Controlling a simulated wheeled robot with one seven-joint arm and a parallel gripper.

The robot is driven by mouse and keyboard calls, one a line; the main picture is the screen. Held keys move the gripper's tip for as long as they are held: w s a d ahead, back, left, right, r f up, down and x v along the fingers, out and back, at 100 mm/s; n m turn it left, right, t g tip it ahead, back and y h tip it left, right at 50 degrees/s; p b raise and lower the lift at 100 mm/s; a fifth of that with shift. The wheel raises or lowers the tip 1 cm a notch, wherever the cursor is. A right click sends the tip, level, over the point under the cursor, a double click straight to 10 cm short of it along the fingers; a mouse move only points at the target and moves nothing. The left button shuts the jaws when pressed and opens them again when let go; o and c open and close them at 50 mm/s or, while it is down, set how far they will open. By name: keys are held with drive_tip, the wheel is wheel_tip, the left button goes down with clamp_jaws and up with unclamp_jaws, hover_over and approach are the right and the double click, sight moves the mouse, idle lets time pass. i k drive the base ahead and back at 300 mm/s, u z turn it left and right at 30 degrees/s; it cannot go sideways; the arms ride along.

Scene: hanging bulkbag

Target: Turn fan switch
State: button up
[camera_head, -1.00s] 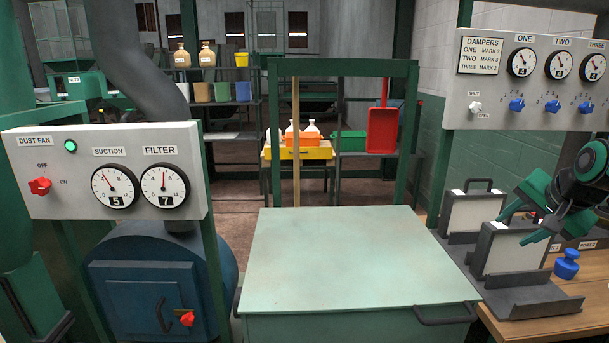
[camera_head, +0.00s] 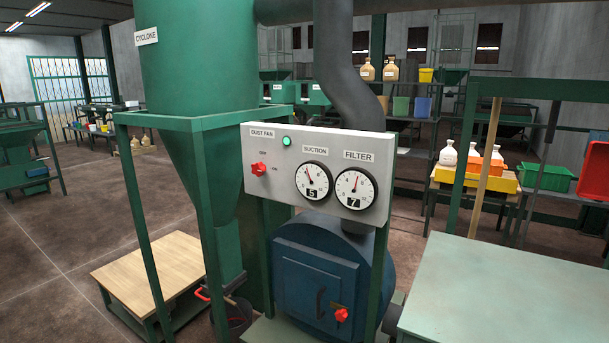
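The fan switch (camera_head: 258,169) is a red knob on the left of the grey dust fan panel (camera_head: 283,189). OFF is printed above it and ON to its right; the exact pointing of the knob is too small to tell. A green lamp (camera_head: 286,141) sits above and right of it. The suction gauge (camera_head: 313,180) and the filter gauge (camera_head: 355,188) are on the same panel, with plates reading 5 and 7. My gripper is not in view.
The green cyclone (camera_head: 190,80) and its frame stand left of the panel. A blue drum (camera_head: 300,265) with a red knob is below it. A wooden-topped table (camera_head: 150,265) stands at lower left, a pale green bench top (camera_head: 510,295) at lower right. Floor at left is open.

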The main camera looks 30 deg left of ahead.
sight(258, 169)
drive_tip(key=u, duration=1.75)
drive_tip(key=k, duration=1.25)
drive_tip(key=u, duration=0.8)
drive_tip(key=i, duration=1.65)
drive_tip(key=z, duration=0.4)
